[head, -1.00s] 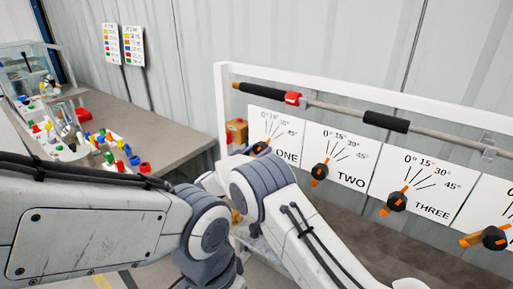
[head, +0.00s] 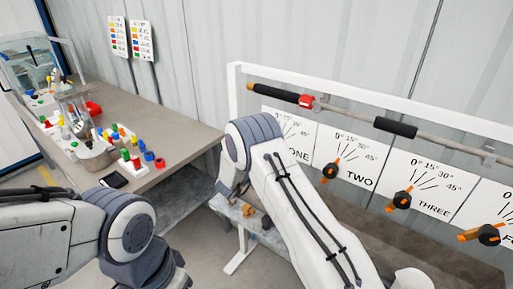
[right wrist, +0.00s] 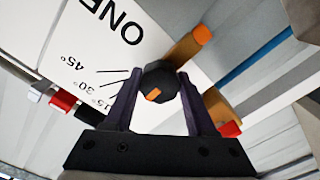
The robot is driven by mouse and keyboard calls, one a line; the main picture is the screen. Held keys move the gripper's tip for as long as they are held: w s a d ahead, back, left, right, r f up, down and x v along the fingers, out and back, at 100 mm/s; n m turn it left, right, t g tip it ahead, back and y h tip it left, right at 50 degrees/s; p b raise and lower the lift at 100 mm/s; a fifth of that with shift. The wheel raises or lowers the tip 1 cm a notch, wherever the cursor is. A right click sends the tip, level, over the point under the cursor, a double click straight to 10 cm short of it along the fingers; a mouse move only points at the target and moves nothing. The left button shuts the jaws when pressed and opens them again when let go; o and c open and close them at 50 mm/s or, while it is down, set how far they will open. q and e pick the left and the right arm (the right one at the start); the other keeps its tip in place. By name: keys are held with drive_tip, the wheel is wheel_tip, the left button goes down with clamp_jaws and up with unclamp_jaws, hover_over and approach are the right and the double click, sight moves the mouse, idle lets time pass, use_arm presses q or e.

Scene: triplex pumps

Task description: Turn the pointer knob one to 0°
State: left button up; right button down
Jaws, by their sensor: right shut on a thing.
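The pointer knob one, black with an orange mark (right wrist: 158,82), shows in the right wrist view beside the white ONE plate (right wrist: 60,40). The fingers of my right gripper (right wrist: 155,100) are on both sides of it and shut on it. The orange mark on its face lies toward the lower left in that view; a finger covers part of the scale, so I cannot tell its exact angle. In the head view, my right arm hides knob one, my right gripper and part of the ONE plate (head: 297,135). My left arm is at the lower left; its gripper is out of view.
Knobs two (head: 330,172), three (head: 401,199) and four (head: 489,235) are to the right on the panel. A rail (head: 350,115) with black grips runs above the plates. A bench (head: 165,130) with coloured parts stands at the left.

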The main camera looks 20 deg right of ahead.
drive_tip(key=shift+s+f, duration=0.15)
drive_tip(key=shift+f, duration=0.1)
drive_tip(key=shift+c, duration=1.7)
unclamp_jaws()
drive_tip(key=shift+o, duration=0.6)
drive_tip(key=shift+r, duration=0.15)
drive_tip(key=b+v, duration=0.2)
drive_tip(key=v, duration=0.8)
drive_tip(key=shift+a+b, duration=0.15)
drive_tip(key=shift+b, duration=0.2)
drive_tip(key=shift+s, duration=0.1)
